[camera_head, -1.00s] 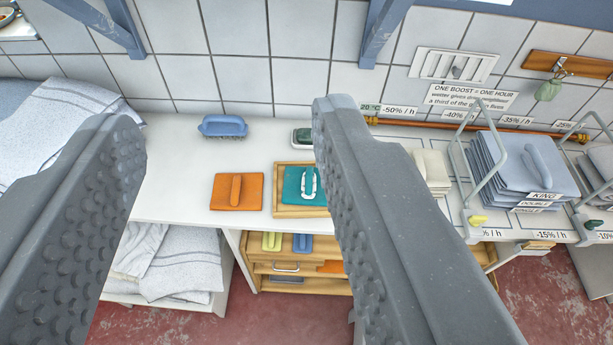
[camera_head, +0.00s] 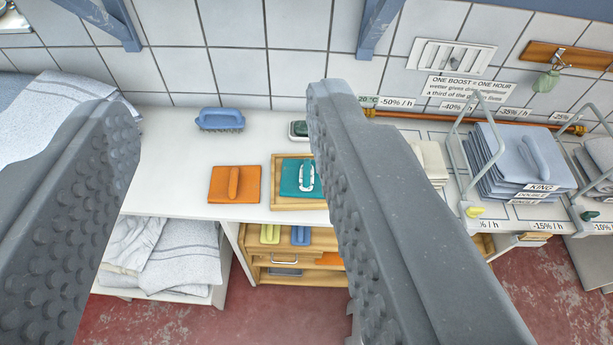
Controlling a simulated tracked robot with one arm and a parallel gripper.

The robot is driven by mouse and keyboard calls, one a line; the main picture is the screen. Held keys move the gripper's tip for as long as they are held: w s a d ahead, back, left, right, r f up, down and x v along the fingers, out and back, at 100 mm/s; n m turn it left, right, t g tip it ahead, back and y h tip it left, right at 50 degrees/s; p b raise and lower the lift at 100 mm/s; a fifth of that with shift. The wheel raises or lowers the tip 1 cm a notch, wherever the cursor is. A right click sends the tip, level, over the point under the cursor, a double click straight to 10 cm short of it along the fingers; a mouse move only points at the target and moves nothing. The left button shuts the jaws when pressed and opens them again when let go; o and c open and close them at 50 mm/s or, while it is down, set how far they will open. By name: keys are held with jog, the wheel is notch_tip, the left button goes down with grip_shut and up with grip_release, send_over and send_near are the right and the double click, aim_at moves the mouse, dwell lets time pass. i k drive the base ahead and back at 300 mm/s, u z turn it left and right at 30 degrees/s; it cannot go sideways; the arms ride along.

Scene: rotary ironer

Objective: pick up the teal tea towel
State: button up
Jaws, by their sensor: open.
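The teal tea towel (camera_head: 292,181) lies folded in a shallow wooden tray (camera_head: 296,206) on the white counter. A white-edged teal handle or clip (camera_head: 306,176) stands on top of it. My gripper (camera_head: 225,105) is open and empty, with its two grey, knobbed fingers spread wide in the foreground. The towel shows between the fingers, close to the right finger. That finger hides the right side of the towel and tray. The fingers are well above and short of the counter, touching nothing.
An orange folded cloth with a handle (camera_head: 235,184) lies left of the tray. A blue brush (camera_head: 219,120) and a dark green item (camera_head: 299,130) are behind. Blue-grey linen stacks (camera_head: 513,160) stand in wire racks at right. White towels (camera_head: 165,255) fill a lower shelf at left.

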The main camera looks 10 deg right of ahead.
aim_at(300, 178)
jog(key=z, duration=1.05)
jog(key=k, duration=1)
jog(key=u, duration=1.15)
jog(key=i, duration=1.75)
jog(key=z, duration=0.05)
